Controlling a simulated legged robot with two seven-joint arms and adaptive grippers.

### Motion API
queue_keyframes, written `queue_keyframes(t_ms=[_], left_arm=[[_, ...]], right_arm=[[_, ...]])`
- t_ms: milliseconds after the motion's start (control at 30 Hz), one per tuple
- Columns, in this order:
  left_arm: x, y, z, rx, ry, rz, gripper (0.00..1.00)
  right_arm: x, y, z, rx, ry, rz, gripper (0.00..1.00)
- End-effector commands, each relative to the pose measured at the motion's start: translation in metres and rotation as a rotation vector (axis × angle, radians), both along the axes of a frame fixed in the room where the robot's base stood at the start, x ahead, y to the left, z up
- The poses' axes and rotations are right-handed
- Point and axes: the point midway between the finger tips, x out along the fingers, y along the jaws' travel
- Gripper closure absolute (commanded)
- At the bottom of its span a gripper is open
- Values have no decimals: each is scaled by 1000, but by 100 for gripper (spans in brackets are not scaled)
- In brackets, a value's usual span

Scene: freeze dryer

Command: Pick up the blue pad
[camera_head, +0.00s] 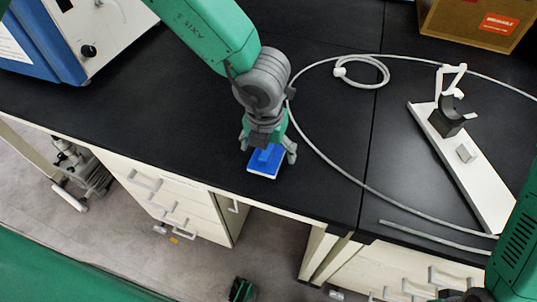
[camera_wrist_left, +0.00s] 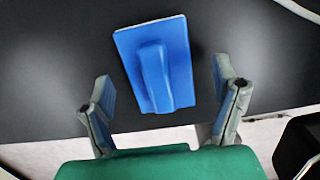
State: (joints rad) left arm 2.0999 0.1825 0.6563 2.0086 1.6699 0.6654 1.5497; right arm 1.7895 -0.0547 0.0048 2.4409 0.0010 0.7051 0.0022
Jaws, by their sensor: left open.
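The blue pad (camera_head: 266,161) is a small flat blue block with a white underside and a raised blue grip, lying on the black bench near its front edge. It also shows in the left wrist view (camera_wrist_left: 180,75), in the upper middle. My left gripper (camera_head: 269,150) is over the pad in the head view, pointing down. In the left wrist view its fingers (camera_wrist_left: 163,100) are spread apart, one on each side of the pad's grip, with gaps between. The pad is partly hidden by the gripper in the head view. My right gripper does not show; part of my right arm is at the lower right.
A white stand with a black clamp (camera_head: 460,155) lies at the right. A pale hose (camera_head: 340,175) curves across the bench. A blue and white machine (camera_head: 85,40) stands at the upper left and a cardboard box (camera_head: 470,25) at the upper right. The bench left of the pad is clear.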

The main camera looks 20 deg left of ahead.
Motion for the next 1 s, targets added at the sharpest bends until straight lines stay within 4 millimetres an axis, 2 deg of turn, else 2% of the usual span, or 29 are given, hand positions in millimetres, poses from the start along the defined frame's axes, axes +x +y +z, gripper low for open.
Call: queue_keyframes(t_ms=[33,100,267,300,433,467,767,867,1000], left_arm=[[0,0,-8,0,2,-1,19],[1,0,-12,0,0,-1,19],[1,0,-11,0,-1,0,19],[1,0,-11,0,-1,0,22],[1,0,-11,0,0,0,68],[1,0,-11,0,0,0,74],[1,0,-10,0,0,0,73],[2,0,-1,-1,-2,1,73],[2,0,27,-2,-4,2,73]], right_arm=[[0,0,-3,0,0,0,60],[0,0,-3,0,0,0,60],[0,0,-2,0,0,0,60],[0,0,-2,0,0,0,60],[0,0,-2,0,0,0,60],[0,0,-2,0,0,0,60],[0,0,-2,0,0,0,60],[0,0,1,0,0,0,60],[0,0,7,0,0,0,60]])
